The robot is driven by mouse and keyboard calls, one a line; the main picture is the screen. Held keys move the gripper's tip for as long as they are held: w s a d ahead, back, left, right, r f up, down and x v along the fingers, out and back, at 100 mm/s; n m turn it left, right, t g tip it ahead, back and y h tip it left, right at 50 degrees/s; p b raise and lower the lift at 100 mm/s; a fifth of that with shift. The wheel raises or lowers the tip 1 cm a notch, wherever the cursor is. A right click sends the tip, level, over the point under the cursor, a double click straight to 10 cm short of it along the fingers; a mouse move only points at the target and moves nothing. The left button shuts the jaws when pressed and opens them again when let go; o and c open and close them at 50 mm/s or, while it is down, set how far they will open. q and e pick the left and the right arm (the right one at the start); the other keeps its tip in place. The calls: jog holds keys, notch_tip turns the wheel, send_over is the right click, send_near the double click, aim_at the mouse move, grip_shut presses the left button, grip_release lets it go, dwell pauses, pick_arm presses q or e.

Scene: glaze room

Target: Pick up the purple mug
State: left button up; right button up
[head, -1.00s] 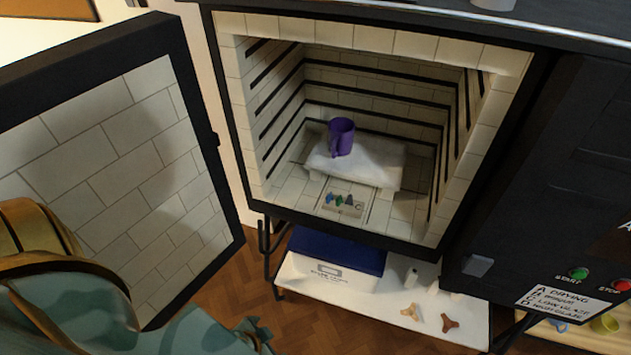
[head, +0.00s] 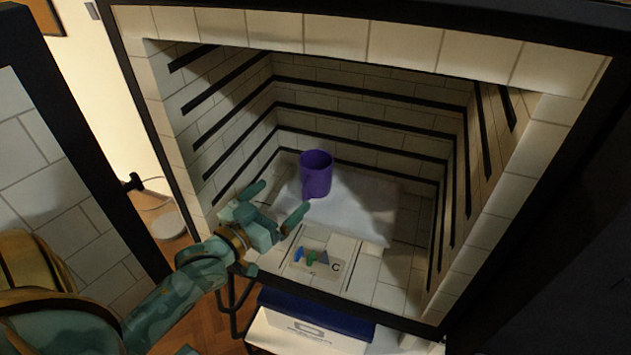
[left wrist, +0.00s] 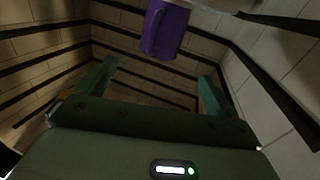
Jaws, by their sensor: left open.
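The purple mug (head: 316,174) stands upright on a white slab (head: 358,215) inside the open kiln. Its handle is on its near left side. My left gripper (head: 280,202) reaches in through the kiln opening, in front of and left of the mug. Its two fingers are spread apart with nothing between them. In the left wrist view the mug (left wrist: 165,30) shows beyond the open fingers (left wrist: 158,82), near the top of the picture and apart from them. My right gripper is not in view.
The kiln's brick walls (head: 225,130) with dark grooves enclose the mug on the sides and back. A small plate with cones (head: 328,270) lies on the kiln floor in front of the slab. The open door (head: 60,180) stands at the left. A blue-lidded box (head: 320,316) is below.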

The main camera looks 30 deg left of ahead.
aim_at(306, 174)
pick_arm(q)
jog(key=w+b, duration=0.1)
jog(key=w, duration=0.5)
jog(key=shift+f, duration=0.1)
jog(key=w+b, duration=0.2)
jog(key=w, duration=0.3)
jog(key=shift+w+d+f, duration=0.1)
jog(key=shift+w+d, duration=0.05)
jog(key=shift+w, duration=0.1)
jog(key=shift+s, duration=0.1)
jog(key=shift+c, duration=0.3)
jog(key=c, duration=1)
jog(key=shift+c, duration=0.8)
jog(key=shift+r, duration=0.2)
